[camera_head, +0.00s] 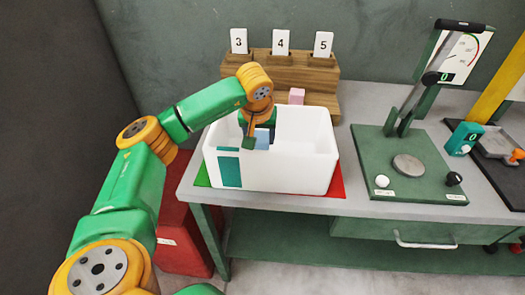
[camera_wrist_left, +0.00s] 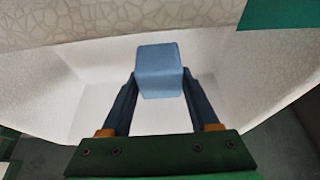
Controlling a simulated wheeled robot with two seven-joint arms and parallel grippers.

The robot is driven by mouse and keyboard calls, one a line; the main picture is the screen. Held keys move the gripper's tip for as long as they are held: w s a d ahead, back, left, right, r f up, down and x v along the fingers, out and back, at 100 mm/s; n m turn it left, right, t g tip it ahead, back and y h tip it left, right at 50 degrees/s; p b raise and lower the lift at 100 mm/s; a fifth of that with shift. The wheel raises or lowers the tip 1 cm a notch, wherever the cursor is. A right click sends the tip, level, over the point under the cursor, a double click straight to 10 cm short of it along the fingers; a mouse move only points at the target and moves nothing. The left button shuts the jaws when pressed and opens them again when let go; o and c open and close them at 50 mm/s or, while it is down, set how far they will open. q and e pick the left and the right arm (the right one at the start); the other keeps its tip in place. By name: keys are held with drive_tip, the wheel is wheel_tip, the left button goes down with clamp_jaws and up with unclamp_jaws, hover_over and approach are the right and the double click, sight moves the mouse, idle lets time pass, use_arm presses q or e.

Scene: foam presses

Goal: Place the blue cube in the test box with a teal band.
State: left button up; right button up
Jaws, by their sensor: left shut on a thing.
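The test box (camera_head: 290,172) is a white open box on the bench, with a teal band (camera_head: 229,168) on its front left side. My left gripper (camera_head: 259,136) points down into the box's opening. It is shut on the blue cube (camera_head: 262,141), partly hidden behind the gripper in the head view. In the left wrist view the blue cube (camera_wrist_left: 158,70) sits between the two dark fingertips, with the white box interior (camera_wrist_left: 100,90) behind it. I cannot tell whether the cube touches the box floor. My right gripper is not in view.
Behind the box a wooden stepped rack (camera_head: 270,66) carries cards 3, 4 and 5 and a pink cube (camera_head: 297,96). A green press (camera_head: 408,165) with a gauge stands to the right. Green and red (camera_head: 336,187) patches show under the box. A drawer handle (camera_head: 425,240) sticks out below.

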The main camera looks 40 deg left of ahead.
sight(260, 147)
use_arm(q)
drive_tip(key=shift+f, duration=1.85)
drive_tip(key=o, duration=1.3)
drive_tip(key=shift+r, duration=0.3)
drive_tip(key=v, duration=1.2)
drive_tip(key=shift+f, duration=0.1)
